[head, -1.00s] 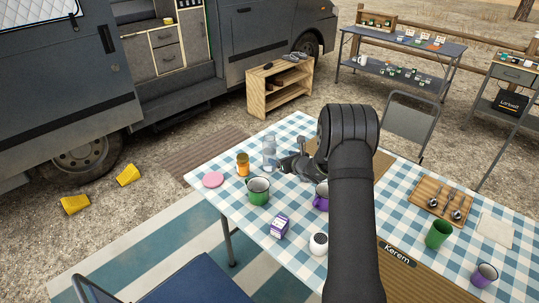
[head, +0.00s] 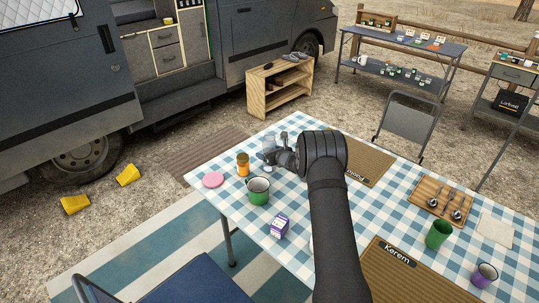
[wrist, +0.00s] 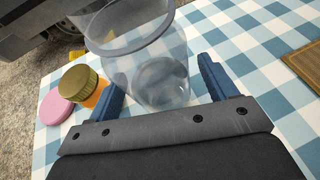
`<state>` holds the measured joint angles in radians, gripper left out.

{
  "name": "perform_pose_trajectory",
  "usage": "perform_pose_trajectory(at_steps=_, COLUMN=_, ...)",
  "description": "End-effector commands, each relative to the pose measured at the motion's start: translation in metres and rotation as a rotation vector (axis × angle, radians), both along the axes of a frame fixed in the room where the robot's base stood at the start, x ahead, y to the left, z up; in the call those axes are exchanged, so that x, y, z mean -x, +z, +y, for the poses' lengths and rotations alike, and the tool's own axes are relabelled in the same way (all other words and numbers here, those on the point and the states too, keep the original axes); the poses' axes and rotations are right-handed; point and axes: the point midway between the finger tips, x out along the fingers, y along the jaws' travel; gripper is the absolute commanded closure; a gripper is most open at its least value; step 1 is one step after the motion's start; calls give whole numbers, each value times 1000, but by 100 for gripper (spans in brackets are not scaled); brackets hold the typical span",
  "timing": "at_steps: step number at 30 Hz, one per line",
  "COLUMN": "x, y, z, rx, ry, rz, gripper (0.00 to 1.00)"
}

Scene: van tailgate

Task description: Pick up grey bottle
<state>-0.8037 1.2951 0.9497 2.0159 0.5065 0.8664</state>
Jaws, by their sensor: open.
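The grey bottle (head: 268,142) is see-through and stands on the checked tablecloth near the table's far left corner. In the head view, my gripper (head: 278,156) partly covers it. In the wrist view, the bottle (wrist: 150,60) fills the space between the two blue fingers of my gripper (wrist: 160,66). The gripper is open, with one finger on each side of the bottle. I cannot tell whether either finger touches it.
An orange jar (head: 243,164) with a gold lid stands close to the bottle's left. A pink disc (head: 213,180) and a green mug (head: 257,190) are nearby. A purple-and-white carton (head: 279,226) stands nearer the table's front edge.

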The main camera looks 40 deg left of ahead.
Motion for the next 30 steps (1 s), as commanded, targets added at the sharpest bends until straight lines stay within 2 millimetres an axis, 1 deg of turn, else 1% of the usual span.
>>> perform_pose_trajectory(at_steps=6, x=0, y=0, z=1, rx=0, ry=0, rz=0, gripper=22)
perform_pose_trajectory(at_steps=8, x=0, y=0, z=0, rx=0, ry=0, rz=0, gripper=34)
perform_pose_trajectory(at_steps=9, x=0, y=0, z=0, rx=0, ry=0, rz=0, gripper=42)
perform_pose_trajectory(at_steps=15, x=0, y=0, z=0, rx=0, ry=0, rz=0, gripper=80)
perform_pose_trajectory(at_steps=25, x=0, y=2, z=1, rx=-2, ry=0, rz=-1, gripper=80)
perform_pose_trajectory(at_steps=30, x=-1, y=7, z=1, rx=-2, ry=0, rz=-1, gripper=80)
